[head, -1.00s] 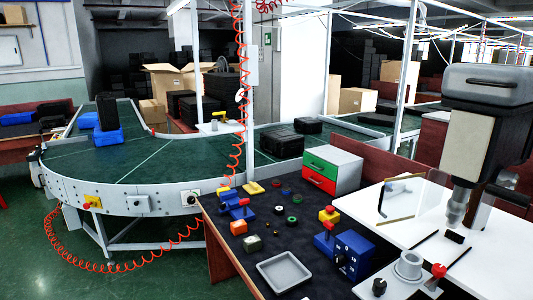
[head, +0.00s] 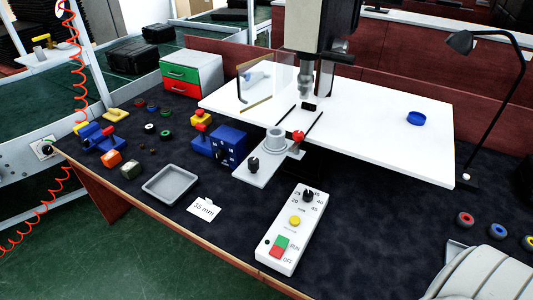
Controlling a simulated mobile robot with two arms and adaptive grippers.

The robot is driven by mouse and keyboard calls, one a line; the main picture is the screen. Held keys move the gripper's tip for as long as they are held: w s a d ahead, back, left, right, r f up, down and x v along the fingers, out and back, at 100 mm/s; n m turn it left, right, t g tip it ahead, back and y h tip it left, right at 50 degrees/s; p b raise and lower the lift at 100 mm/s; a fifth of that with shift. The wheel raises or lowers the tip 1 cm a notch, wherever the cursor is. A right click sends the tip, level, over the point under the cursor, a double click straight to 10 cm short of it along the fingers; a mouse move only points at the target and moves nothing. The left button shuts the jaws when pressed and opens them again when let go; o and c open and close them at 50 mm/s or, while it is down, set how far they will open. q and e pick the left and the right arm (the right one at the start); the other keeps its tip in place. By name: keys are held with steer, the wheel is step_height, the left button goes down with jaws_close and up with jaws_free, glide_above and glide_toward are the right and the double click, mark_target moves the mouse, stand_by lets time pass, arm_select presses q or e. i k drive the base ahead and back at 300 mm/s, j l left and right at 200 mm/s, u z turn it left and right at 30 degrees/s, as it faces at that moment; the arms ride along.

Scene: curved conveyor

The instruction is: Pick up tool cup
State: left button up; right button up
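A short grey cylindrical cup (head: 275,138) stands upright on a pale grey fixture plate (head: 258,168) at the front edge of the white worktop, below the machine head. A small round blue cup-like piece (head: 416,118) stands on the right part of the white worktop (head: 375,140). I cannot tell which of these two is the tool cup. Neither of my grippers is in view, so nothing shows in a grip.
A control box (head: 291,230), grey tray (head: 170,185), "35 mm" card (head: 203,209) and blue switch box (head: 228,147) stand nearby. The drill-like machine head (head: 306,75) hangs above. A black lamp (head: 494,90) stands right. The dark bench mat (head: 375,230) is clear at front centre.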

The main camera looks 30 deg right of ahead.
mark_target(275, 142)
steer(key=i+j+z, duration=0.2)
steer(key=z, duration=0.2)
steer(key=i+j+z, duration=0.15)
steer(key=j+z, duration=0.25)
steer(key=i+j+z, duration=0.1)
steer(key=z, duration=0.3)
steer(key=j, duration=0.1)
